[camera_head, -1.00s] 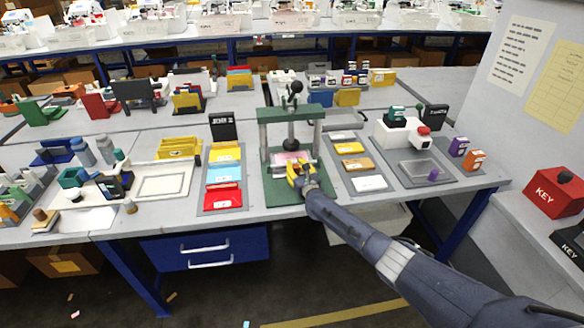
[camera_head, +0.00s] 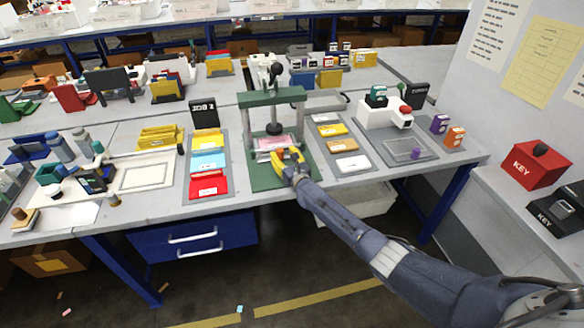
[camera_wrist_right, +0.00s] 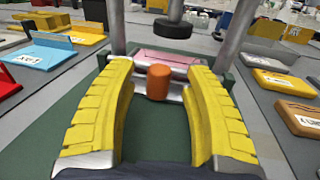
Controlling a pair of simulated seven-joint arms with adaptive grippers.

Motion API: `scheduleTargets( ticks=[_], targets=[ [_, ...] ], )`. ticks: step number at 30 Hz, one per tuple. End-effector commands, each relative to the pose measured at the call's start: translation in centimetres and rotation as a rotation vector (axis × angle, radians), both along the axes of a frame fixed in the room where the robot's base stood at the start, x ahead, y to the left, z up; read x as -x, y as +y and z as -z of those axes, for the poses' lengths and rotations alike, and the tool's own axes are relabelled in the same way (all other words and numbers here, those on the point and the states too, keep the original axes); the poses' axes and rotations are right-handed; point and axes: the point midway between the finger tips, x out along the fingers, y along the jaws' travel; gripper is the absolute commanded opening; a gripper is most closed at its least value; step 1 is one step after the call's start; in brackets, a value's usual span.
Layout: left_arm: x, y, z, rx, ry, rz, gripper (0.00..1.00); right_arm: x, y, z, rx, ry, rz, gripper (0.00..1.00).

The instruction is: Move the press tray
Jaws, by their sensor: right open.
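The press tray (camera_head: 268,144) is a pale tray with a pink top, lying low on the green base of the press (camera_head: 243,103). In the right wrist view the tray (camera_wrist_right: 168,61) shows ahead, with an orange knob (camera_wrist_right: 158,84) at its front. My right gripper (camera_head: 288,157) is at the front of the press. Its two yellow fingers, in the wrist view (camera_wrist_right: 157,80), are open on either side of the knob, with visible gaps, so nothing is gripped. In the head view the gripper hides the knob. My left gripper is not in view.
Red, blue and yellow cards (camera_head: 208,186) lie on a grey board left of the press. Another board with several cards (camera_head: 352,163) lies to the right. The press posts (camera_wrist_right: 238,30) rise beside the tray. Bare green base (camera_head: 262,178) lies in front.

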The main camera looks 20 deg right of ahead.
Motion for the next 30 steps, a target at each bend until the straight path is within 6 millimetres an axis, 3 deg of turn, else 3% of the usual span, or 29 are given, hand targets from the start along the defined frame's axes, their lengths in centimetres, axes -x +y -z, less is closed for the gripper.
scheduleTargets(
  ticks=[9,30],
  targets=[
    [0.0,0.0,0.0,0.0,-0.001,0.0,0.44,3.7,-0.6,0.0,-0.003,-0.002,0.001,0.5],
    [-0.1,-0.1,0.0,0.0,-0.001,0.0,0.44,8.1,-1.4,-0.1,0.003,-0.002,0.0,0.5]
  ],
)
